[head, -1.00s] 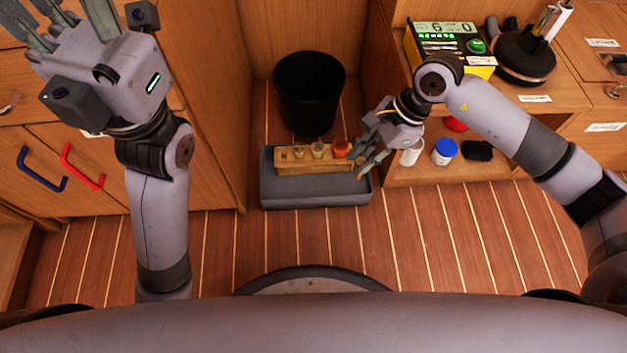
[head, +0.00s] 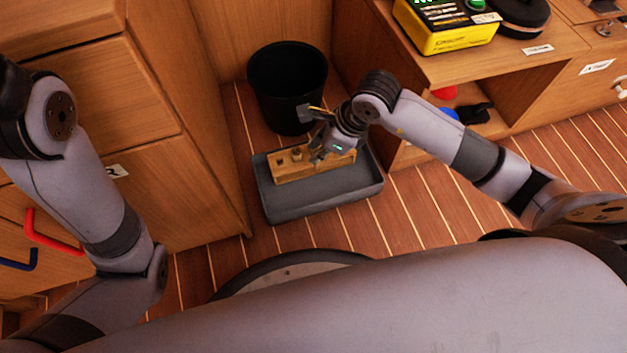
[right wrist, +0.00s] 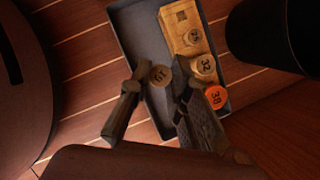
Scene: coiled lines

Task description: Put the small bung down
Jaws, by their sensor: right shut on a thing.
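My right gripper (head: 322,134) is over the wooden rack (head: 285,174), which sits in a grey tray (head: 345,196) on the floor. In the right wrist view its fingers (right wrist: 156,84) are shut on the small bung (right wrist: 160,76), a brown round piece with a dark number on top. The bung is over the tray, beside the rack (right wrist: 174,32). The rack holds a tan bung (right wrist: 193,37), one marked 32 (right wrist: 205,65) and an orange one marked 38 (right wrist: 216,97). A finger partly covers the rack's near side. My left gripper is outside the head view.
A black bin (head: 286,82) stands right behind the tray. A wooden shelf unit (head: 470,75) with a yellow device (head: 450,35) is at the right. A cabinet with a red handle (head: 52,234) is at the left. The striped floor in front is clear.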

